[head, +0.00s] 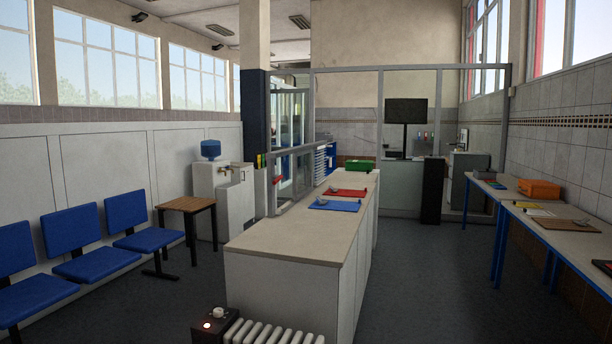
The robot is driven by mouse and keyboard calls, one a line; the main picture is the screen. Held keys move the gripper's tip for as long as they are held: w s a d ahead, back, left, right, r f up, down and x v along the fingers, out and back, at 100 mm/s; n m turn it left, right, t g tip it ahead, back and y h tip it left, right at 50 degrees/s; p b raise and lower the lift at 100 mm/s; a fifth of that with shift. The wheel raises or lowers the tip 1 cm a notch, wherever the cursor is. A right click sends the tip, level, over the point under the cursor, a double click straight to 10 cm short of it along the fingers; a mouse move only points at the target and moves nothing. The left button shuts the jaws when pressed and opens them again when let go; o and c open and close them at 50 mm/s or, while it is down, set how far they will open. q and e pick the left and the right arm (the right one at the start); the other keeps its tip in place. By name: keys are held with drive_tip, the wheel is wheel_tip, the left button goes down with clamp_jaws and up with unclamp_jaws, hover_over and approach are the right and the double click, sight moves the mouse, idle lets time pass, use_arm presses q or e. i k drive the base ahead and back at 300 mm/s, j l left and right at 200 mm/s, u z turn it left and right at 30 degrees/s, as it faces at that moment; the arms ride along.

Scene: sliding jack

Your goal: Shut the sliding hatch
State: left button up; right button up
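A glazed partition with grey metal frames (271,188) runs along the left edge of the long counter (290,240). It looks like the place of the sliding hatch, seen at a steep angle from some distance. I cannot tell which pane is the hatch or how far open it stands. Neither my left nor my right gripper is in view.
Blue chairs (70,250) and a small wooden table (187,205) are left. Desks (540,225) line the right wall. The right aisle floor (430,275) is clear.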

sight(296, 197)
drive_tip(key=i+l+z, duration=0.3)
drive_tip(key=i, duration=0.15)
drive_tip(key=i+z, duration=0.35)
drive_tip(key=i, duration=0.15)
drive_tip(key=i+z, duration=0.1)
drive_tip(key=i, duration=1.9)
drive_tip(key=i+l+u, duration=0.1)
drive_tip(key=i+u, duration=0.3)
drive_tip(key=i+l+u, duration=0.35)
drive_tip(key=i, duration=0.2)
drive_tip(key=i+l+u, duration=0.75)
